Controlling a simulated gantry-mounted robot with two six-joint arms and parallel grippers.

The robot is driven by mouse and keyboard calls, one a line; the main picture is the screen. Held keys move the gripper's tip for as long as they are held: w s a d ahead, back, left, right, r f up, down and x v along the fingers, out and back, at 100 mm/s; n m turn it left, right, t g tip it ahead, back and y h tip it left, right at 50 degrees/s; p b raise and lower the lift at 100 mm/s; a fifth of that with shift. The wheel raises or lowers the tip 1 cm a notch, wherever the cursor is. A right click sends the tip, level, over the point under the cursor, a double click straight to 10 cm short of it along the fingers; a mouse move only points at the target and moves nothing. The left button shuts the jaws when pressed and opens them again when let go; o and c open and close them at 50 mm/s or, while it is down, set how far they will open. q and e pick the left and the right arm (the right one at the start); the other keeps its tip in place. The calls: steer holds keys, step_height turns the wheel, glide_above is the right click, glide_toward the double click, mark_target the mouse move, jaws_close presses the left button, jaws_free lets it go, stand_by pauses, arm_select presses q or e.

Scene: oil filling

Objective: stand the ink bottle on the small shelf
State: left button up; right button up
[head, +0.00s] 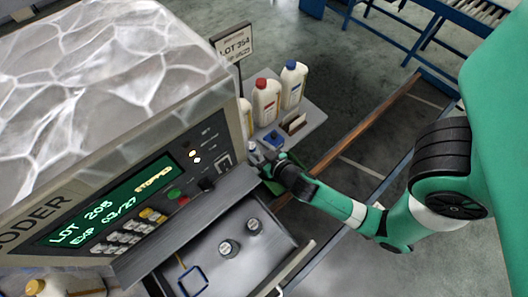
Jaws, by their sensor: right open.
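A grey small shelf (316,113) sticks out beside the coder machine. On it stand a cream bottle with a red cap (265,102) and one with a blue cap (292,85); a third cream bottle (245,118) is partly hidden by the machine. I cannot tell which bottle is the ink bottle. My right gripper (263,157) is open at the machine's right corner, just below the shelf's near edge. A small pale item (253,148) shows at its fingertips; I cannot tell whether they touch. My left gripper is not in view.
A metal tray (205,275) below holds two round knobs or caps (228,248). Small blue (273,138) and brown items (294,122) sit on the shelf. A bottle (45,288) is at bottom left.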

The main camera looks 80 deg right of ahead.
steer(key=v, duration=0.6)
steer(key=shift+s+a+r+b, duration=0.2)
steer(key=shift+s+b, duration=0.1)
steer(key=shift+b, duration=0.15)
